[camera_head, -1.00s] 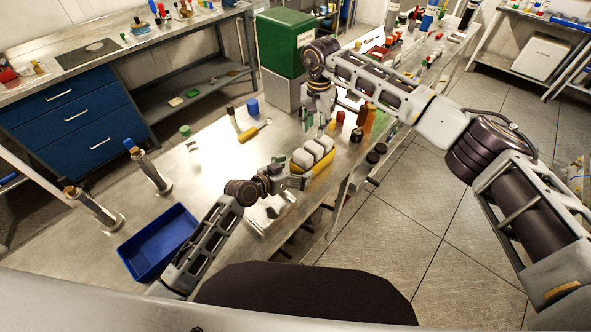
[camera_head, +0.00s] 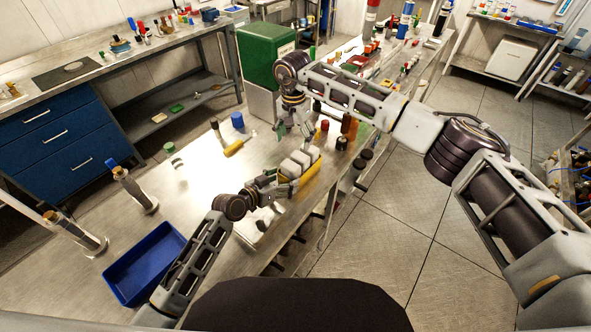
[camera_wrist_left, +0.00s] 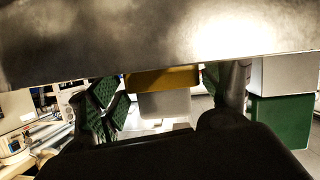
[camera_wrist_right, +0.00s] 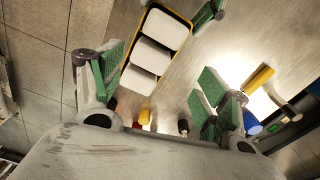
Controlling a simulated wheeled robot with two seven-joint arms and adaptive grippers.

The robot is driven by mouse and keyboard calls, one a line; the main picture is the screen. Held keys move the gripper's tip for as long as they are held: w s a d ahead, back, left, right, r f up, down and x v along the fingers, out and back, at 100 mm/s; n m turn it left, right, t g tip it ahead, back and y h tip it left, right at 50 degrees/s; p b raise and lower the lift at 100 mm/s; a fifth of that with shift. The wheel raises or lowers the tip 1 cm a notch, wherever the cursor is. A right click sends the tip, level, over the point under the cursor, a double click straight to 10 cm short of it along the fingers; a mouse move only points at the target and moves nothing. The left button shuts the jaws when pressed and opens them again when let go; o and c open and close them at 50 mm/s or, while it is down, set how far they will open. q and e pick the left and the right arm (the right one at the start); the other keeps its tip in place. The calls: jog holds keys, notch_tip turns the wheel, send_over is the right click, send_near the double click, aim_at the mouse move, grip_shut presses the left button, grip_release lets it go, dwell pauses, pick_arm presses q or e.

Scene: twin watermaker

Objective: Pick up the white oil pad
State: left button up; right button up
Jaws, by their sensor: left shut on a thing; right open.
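Three white oil pads stand in a row in a yellow tray (camera_head: 312,172) on the metal bench; the middle pad (camera_wrist_right: 151,56) shows clearly in the right wrist view, inside the dark-rimmed tray (camera_wrist_right: 187,24). My left gripper (camera_head: 284,186) is shut on the tray's near end. In the left wrist view its green-padded fingers stand either side of the yellow tray (camera_wrist_left: 160,80) and a white pad (camera_wrist_left: 165,104). My right gripper (camera_head: 299,132) is open and empty above the tray's far end, its green-padded fingers (camera_wrist_right: 160,90) spread wide. Exact finger contacts are hidden.
A blue bin (camera_head: 147,264) lies at the bench's near left. A blue cup (camera_head: 237,120), a yellow-handled tool (camera_head: 234,148) and small bottles (camera_head: 341,143) surround the tray. A green box (camera_head: 267,52) stands behind. Bare bench lies left of the tray.

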jog(key=shift+s+a+r+n+t, duration=0.15)
jog(key=shift+s+a+n+t, duration=0.2)
jog(key=shift+s+a, duration=0.45)
jog(key=shift+s+a+r+m+h, duration=0.1)
jog(key=shift+s+a+m+h, duration=0.2)
jog(key=shift+m, duration=0.55)
jog(key=shift+s+a+m+t, duration=0.15)
jog(key=shift+m+t, duration=0.2)
jog(key=shift+m, duration=0.65)
jog(key=m, duration=1.1)
jog(key=r+m+t+h, duration=0.1)
jog(key=m, duration=1.1)
jog(key=m+t, duration=0.1)
jog(key=m, duration=1.1)
jog(key=shift+s+d+r+h, duration=0.2)
jog(key=shift+d+r+h, duration=0.05)
jog(key=shift+r+h, duration=0.15)
jog(key=shift+f, duration=0.1)
